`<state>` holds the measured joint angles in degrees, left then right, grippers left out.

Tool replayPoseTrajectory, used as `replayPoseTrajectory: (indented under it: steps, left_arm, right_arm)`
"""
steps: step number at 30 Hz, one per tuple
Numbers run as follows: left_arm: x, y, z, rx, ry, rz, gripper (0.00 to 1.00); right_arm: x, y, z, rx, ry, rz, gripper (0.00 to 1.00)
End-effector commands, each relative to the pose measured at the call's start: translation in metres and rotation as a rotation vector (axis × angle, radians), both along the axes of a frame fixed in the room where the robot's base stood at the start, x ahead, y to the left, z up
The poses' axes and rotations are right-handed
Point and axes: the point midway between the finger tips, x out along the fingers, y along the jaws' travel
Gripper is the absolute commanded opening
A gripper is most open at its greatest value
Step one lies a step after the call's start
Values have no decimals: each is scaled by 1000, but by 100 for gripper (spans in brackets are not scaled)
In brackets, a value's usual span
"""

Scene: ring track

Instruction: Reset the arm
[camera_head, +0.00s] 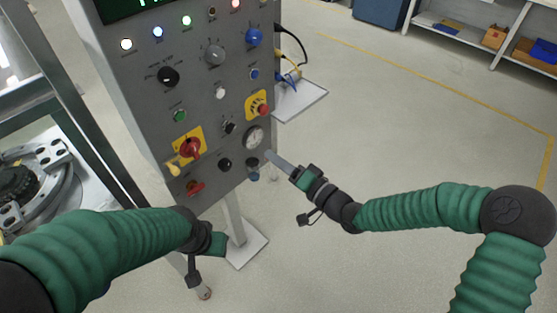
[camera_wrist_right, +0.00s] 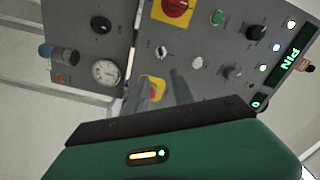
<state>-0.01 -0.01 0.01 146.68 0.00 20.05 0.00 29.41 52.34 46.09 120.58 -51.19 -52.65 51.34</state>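My right gripper (camera_head: 270,155) is at the lower right of the grey control panel (camera_head: 205,85), its fingers pointing at the panel near the round gauge (camera_head: 254,136). In the right wrist view, the two grey fingers of the right gripper (camera_wrist_right: 164,80) stand apart, with nothing seen between them but the panel behind. I cannot tell whether a fingertip touches the panel. My left arm comes in low at the left, and its left gripper (camera_head: 212,243) hangs below the panel. Its fingers do not show clearly.
The panel carries a red switch on yellow (camera_head: 190,148), a red button on yellow (camera_head: 257,104), a blue knob (camera_head: 253,37) and several lamps. Its stand has a foot plate (camera_head: 240,250). A metal frame (camera_head: 60,100) stands at left. Floor at right is clear, with shelves (camera_head: 470,35) behind.

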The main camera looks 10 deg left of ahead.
Motion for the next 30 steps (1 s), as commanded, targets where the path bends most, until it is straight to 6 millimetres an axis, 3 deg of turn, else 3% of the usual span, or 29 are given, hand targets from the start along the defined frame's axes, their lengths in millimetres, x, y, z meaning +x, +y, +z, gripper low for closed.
replayPoseTrajectory:
  steps: [16,20,23,24,27,30]
  left_arm:
    - [0,0,1,0,0,0,36]
    - [0,0,12,0,0,0,36]
    - [0,0,26,0,0,0,36]
    - [0,0,32,0,0,0,36]
    - [0,0,43,0,0,0,36]
    - [0,0,52,0,0,0,36]
  right_arm:
    - [-5,-5,-2,-15,3,-1,30]
    - [-14,-19,-35,-271,47,-19,30]
    - [-35,-76,-75,-679,134,-60,30]
    - [-49,-109,-83,-840,184,-77,30]
    - [-95,-186,-79,-1139,335,-103,30]
    - [-150,-233,-61,-1278,494,-95,30]
